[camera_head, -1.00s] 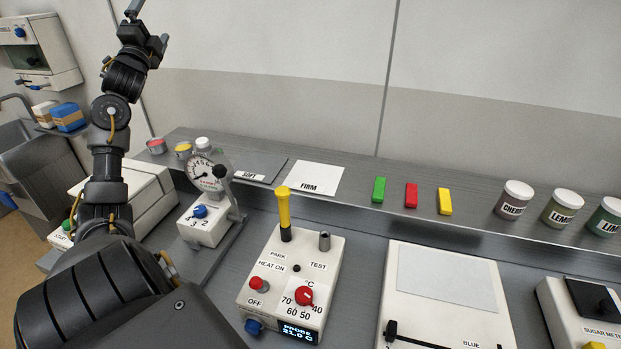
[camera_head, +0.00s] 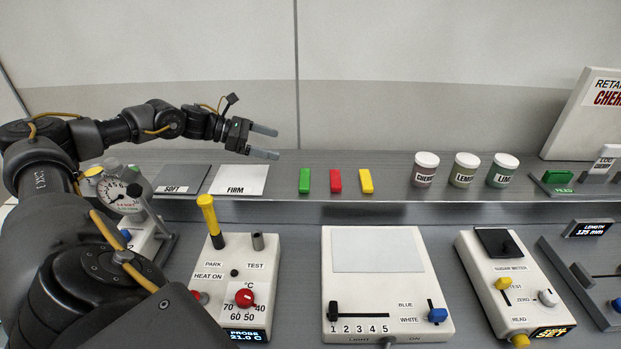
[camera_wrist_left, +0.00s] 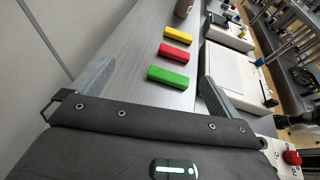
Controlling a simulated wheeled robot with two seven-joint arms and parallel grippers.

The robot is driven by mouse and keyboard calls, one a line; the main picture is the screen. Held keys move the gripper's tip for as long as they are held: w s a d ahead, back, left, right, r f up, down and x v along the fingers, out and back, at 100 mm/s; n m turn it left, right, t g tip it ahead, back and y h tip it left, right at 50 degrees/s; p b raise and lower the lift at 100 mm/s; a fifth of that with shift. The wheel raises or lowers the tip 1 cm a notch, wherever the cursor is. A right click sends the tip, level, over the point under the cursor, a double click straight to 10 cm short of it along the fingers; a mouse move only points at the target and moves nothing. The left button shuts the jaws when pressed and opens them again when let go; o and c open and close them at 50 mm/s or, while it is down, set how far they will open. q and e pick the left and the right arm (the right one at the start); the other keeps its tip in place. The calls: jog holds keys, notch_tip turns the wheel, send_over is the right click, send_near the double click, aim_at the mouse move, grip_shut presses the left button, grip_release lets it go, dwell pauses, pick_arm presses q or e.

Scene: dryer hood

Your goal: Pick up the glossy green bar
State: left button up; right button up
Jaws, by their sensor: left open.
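The glossy green bar (camera_head: 305,181) lies on the raised grey shelf, at the left end of a row of three bars. It also shows in the left wrist view (camera_wrist_left: 168,78), beyond my gripper and between its fingers in the picture. My left gripper (camera_head: 271,142) is open and empty, above the shelf to the upper left of the green bar and apart from it. Its two fingers (camera_wrist_left: 152,86) are spread wide in the left wrist view.
A red bar (camera_head: 336,181) and a yellow bar (camera_head: 366,181) lie just right of the green one. Jars (camera_head: 425,169) stand farther right. The FIRM card (camera_head: 239,180) and SOFT card (camera_head: 181,179) lie to the left. A yellow-handled probe (camera_head: 209,215) stands upright on the heater box in front.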

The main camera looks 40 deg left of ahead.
pick_arm(q)
jog(key=m+g+h, duration=0.1)
jog(key=m, duration=0.1)
send_near(306, 178)
jog(key=shift+w+d+p, duration=0.95)
jog(key=shift+w+d, duration=0.05)
jog(key=shift+d, duration=0.05)
jog(key=shift+w+d+f+g, duration=0.2)
jog(key=shift+f+g, duration=0.1)
jog(key=shift+w+d+p, duration=0.2)
jog(key=shift+d+p, duration=0.1)
jog(key=shift+p, duration=0.2)
jog(key=p+x, duration=0.1)
jog(key=x, duration=0.1)
jog(key=p+x, duration=0.1)
jog(key=shift+w+d+f, duration=0.1)
jog(key=shift+w+f, duration=0.2)
jog(key=shift+f, duration=0.05)
jog(key=shift+w+d+f, duration=0.25)
jog(key=shift+f, duration=0.05)
jog(key=shift+s, duration=0.1)
